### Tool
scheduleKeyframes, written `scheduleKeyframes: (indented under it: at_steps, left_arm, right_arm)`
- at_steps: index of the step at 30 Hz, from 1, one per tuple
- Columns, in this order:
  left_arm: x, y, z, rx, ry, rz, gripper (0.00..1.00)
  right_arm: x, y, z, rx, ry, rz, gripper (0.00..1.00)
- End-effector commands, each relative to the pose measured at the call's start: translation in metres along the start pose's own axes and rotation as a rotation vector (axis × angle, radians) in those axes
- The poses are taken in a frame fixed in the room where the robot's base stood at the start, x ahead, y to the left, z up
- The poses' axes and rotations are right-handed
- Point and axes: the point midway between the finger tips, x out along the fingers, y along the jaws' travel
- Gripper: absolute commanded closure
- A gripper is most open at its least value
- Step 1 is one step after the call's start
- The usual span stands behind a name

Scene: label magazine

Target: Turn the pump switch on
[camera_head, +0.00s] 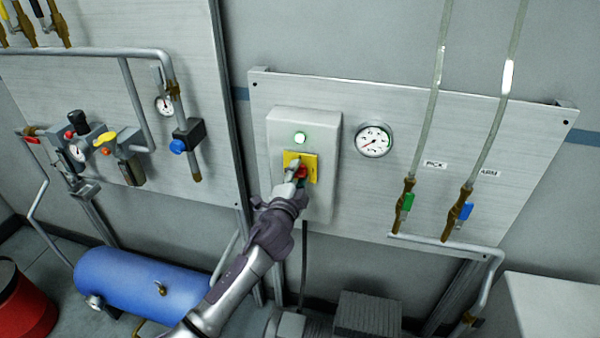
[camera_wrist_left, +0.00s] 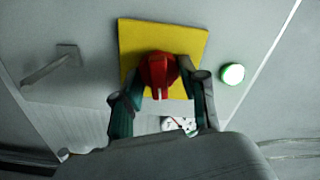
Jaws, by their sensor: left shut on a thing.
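The pump switch is a red rotary knob (camera_wrist_left: 158,72) on a yellow square plate (camera_wrist_left: 190,40). It sits on the front of a light grey box (camera_head: 322,150) on the wall panel. In the head view, the knob (camera_head: 302,172) is partly hidden by my left gripper (camera_head: 297,177). In the left wrist view, the fingers of my left gripper (camera_wrist_left: 160,85) are on both sides of the knob and shut on it. A round lamp (camera_head: 300,138) above the plate glows green-white, and it also shows in the left wrist view (camera_wrist_left: 232,74). My right gripper is not in view.
A round gauge (camera_head: 374,139) is right of the box. Further right, clear tubes run down to a green-handled valve (camera_head: 407,203) and a blue-handled valve (camera_head: 463,211). A blue tank (camera_head: 140,280) and a red drum (camera_head: 22,305) stand lower left.

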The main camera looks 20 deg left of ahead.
Motion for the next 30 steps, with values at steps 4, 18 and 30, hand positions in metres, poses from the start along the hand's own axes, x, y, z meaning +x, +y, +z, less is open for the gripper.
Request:
scheduleKeyframes:
  at_steps: [4,18,30]
  left_arm:
    - [-0.0004,0.0012,-0.0035,0.086,0.009,0.002,0.92]
    - [-0.0004,0.0021,-0.0033,0.202,0.009,0.001,0.92]
    - [-0.0005,0.0025,-0.0031,0.203,0.008,0.002,0.49]
  right_arm:
    - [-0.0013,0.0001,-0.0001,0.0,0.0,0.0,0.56]
    - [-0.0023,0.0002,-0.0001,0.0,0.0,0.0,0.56]
    - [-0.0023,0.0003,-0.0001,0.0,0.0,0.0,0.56]
